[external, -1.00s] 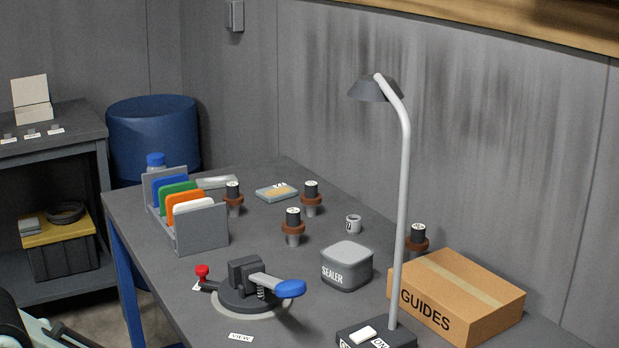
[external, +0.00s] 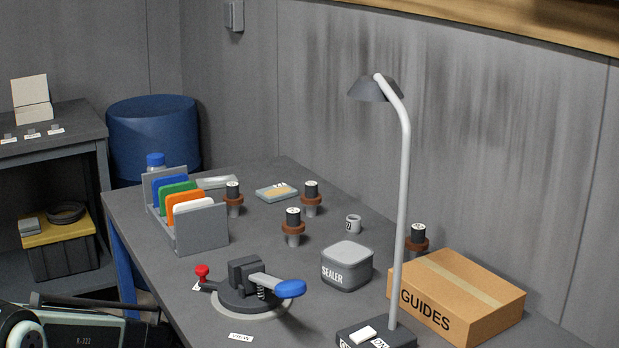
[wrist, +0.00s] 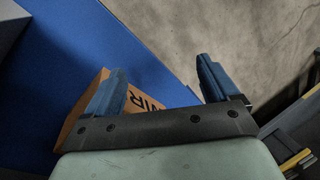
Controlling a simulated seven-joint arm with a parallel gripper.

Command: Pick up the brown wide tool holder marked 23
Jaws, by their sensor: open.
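No holder shows there. In the external view my arm is at the lower left, off the bench.
The bench holds a clamp (external: 245,285) with a blue handle, a SEALER tin (external: 347,267), a lamp (external: 403,180), a GUIDES box (external: 455,298), a rack (external: 202,230) of coloured plates and a small white cup (external: 353,224). Another cardboard box (wrist: 92,107) shows beside my finger.

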